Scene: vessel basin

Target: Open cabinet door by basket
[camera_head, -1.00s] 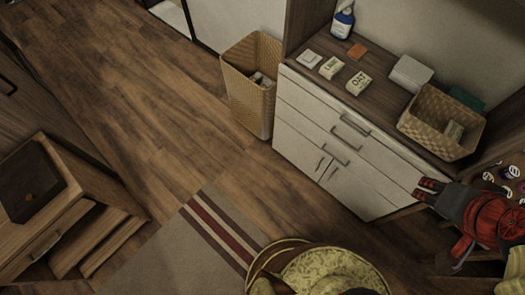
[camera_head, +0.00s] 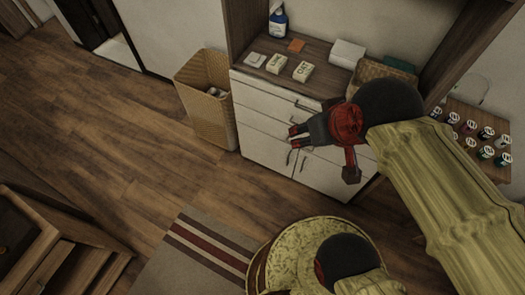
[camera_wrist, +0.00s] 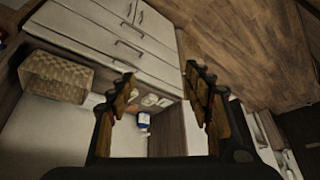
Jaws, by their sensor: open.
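The white cabinet (camera_head: 258,128) stands against the wall with drawers above and a pair of doors below. Its door handles are short vertical bars; the left one (camera_head: 289,157) shows beside my gripper. In the wrist view the pair of door handles (camera_wrist: 136,16) is near the top, beyond the fingers. A tall wicker basket (camera_head: 205,105) stands on the floor left of the cabinet. A smaller wicker basket (camera_wrist: 58,77) sits on the cabinet top. My gripper (camera_head: 295,138) is in front of the cabinet, fingers apart and empty (camera_wrist: 162,78). My arm hides the cabinet's right part.
A blue bottle (camera_head: 279,22), small boxes (camera_head: 303,71) and a white container (camera_head: 347,53) stand on the cabinet top. A rack of several jars (camera_head: 481,142) is at right. A striped rug (camera_head: 195,255) and wooden furniture (camera_head: 65,255) are at lower left. The floor between is clear.

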